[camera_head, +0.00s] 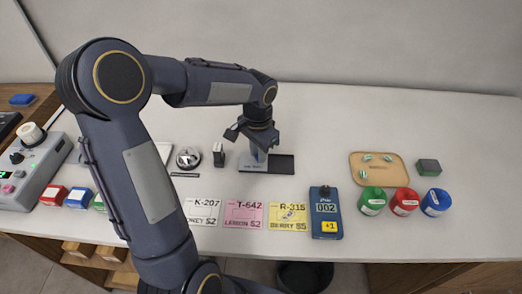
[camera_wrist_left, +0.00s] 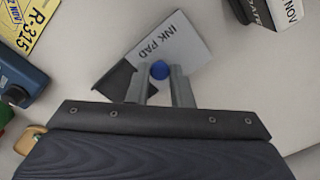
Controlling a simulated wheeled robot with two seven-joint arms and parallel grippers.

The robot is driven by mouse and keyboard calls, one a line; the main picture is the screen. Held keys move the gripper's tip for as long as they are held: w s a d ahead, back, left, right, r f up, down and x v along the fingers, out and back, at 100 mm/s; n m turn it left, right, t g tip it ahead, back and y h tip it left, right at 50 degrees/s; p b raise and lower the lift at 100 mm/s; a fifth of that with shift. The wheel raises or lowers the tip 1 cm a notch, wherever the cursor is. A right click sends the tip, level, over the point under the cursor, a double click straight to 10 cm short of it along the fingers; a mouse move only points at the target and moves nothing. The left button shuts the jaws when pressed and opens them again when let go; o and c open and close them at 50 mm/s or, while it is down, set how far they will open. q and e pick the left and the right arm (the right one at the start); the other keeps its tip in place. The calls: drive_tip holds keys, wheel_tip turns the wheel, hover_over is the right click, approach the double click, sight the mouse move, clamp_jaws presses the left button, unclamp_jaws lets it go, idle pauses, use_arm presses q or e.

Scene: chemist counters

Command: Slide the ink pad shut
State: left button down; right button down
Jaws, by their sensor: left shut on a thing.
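The ink pad has a grey lid (camera_head: 246,165) and a dark open pad (camera_head: 281,164) showing to the right of it, on the white counter. In the left wrist view the lid (camera_wrist_left: 185,38) reads INK PAD and has a blue knob (camera_wrist_left: 159,70); part of the dark pad (camera_wrist_left: 114,82) shows beside it. My left gripper (camera_head: 258,156) is over the lid, pointing down, with its fingers on either side of the blue knob and shut on it. The fingers partly hide the pad. My right gripper is not in view.
A small black stamp (camera_head: 219,154) stands just left of the pad, with a silver bell (camera_head: 188,157) beyond it. Cards (camera_head: 243,214) and a blue counter device (camera_head: 326,213) lie in front. A wooden tray (camera_head: 399,180) sits to the right. The counter behind the pad is clear.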

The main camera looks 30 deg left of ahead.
sight(256, 156)
use_arm(q)
drive_tip(key=c, duration=1.3)
unclamp_jaws()
drive_tip(key=shift+s+a, duration=0.1)
drive_tip(key=shift+a, duration=0.2)
drive_tip(key=shift+d, duration=0.1)
drive_tip(key=shift+r, duration=0.2)
wheel_tip(256, 156, up, 7)
drive_tip(key=shift+r, duration=0.2)
